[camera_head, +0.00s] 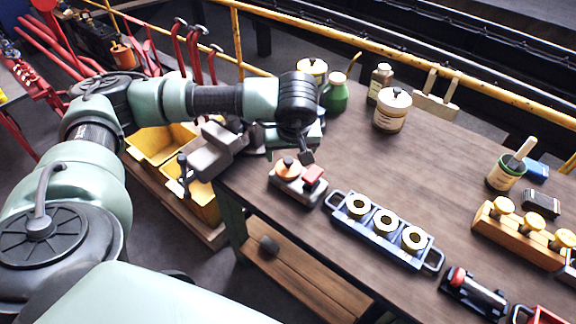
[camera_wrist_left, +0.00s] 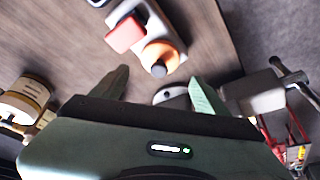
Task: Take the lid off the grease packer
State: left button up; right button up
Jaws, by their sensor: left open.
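The grease packer appears to be the small grey unit (camera_head: 298,186) at the bench's near left edge, with an orange round lid (camera_head: 287,166) and a red block (camera_head: 314,174) on top. My right gripper is not in view.
A grey vise (camera_head: 215,150) is left of the unit. A blue tray (camera_head: 384,232) with several cream rings is to its right. A white tin (camera_head: 392,112), a green can (camera_head: 337,97) and a bottle (camera_head: 380,84) stand behind. The bench (camera_head: 420,165) is clear mid-way.

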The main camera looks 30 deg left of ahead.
aim_at(288, 161)
pick_arm(q)
jog(key=p+x, duration=0.3)
jog(key=x, duration=0.3)
jog(key=shift+w+a, duration=0.2)
jog(key=shift+a, duration=0.05)
jog(key=shift+w+a+f, duration=0.1)
jog(key=shift+w+f, duration=0.1)
jog(key=shift+f, duration=0.45)
jog(key=c, duration=1.1)
jog(key=shift+r, duration=0.1)
jog(key=shift+c, duration=0.2)
